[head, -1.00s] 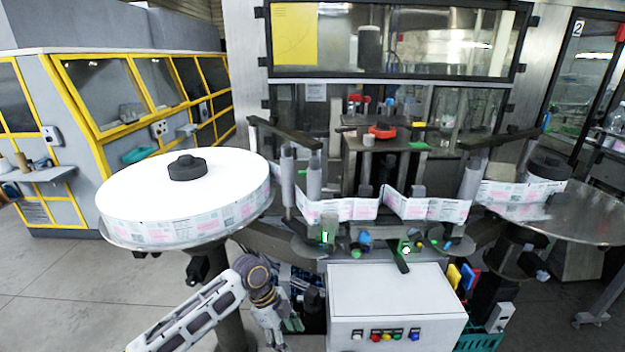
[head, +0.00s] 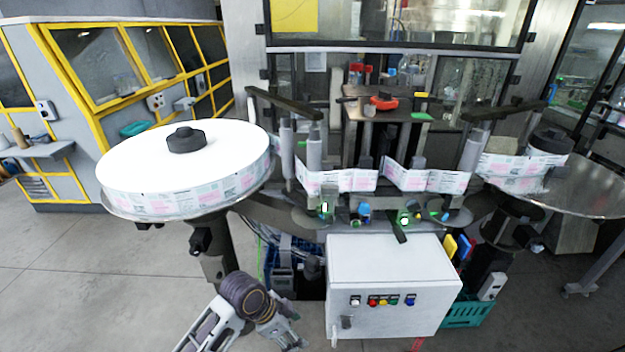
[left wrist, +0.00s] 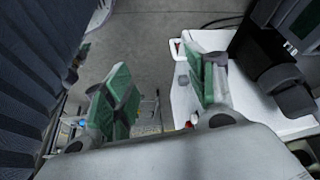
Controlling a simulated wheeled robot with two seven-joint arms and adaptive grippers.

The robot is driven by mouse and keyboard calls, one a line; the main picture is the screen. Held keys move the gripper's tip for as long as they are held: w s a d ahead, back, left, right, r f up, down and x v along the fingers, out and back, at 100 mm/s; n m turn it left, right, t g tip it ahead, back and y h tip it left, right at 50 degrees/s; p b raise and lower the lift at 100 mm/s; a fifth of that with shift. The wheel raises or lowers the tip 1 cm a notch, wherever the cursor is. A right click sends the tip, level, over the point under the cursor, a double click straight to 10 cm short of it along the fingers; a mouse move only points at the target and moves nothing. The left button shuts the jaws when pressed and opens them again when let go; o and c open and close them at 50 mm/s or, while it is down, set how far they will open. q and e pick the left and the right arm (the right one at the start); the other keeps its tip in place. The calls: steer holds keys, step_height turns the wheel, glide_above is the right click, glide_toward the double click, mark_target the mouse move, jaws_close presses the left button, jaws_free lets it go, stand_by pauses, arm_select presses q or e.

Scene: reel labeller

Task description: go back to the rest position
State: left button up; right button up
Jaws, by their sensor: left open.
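My left arm comes in at the bottom of the head view, with the left gripper (head: 290,340) low near the frame's bottom edge, left of the white control box (head: 385,280). In the left wrist view the left gripper (left wrist: 160,85) has its two green-padded fingers spread apart with nothing between them. The large white label reel (head: 185,160) lies on its round platter above and to the left of my arm. My right arm and gripper are not in view.
The labeller's label web (head: 340,181) runs across the middle to a smaller reel (head: 520,165) on a steel disc. A green crate (head: 470,311) stands right of the control box. A yellow-framed machine (head: 100,95) is at left. Grey floor (head: 90,290) at lower left is clear.

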arm_select(q)
steer(key=s+a+n+t+y, duration=0.1)
steer(key=s+a+n+y, duration=0.1)
steer(key=s+a+n, duration=0.55)
steer(key=s+a+n+t+y, duration=0.1)
steer(key=s+a+n+y, duration=0.3)
steer(key=a, duration=0.6)
step_height(320, 180, down, 33)
steer(key=s+g+h, duration=0.1)
steer(key=s+h, duration=0.1)
steer(key=s+a+f, duration=0.1)
steer(key=s+f, duration=0.8)
steer(key=s, duration=0.1)
steer(key=s+a+f+g, duration=0.1)
steer(key=s+a+f, duration=0.1)
steer(key=s+f, duration=0.8)
steer(key=shift+s+a+f+n+y, duration=0.25)
steer(key=shift+s+a+n+y, duration=0.1)
steer(key=shift+s, duration=0.45)
steer(key=shift+d, duration=0.15)
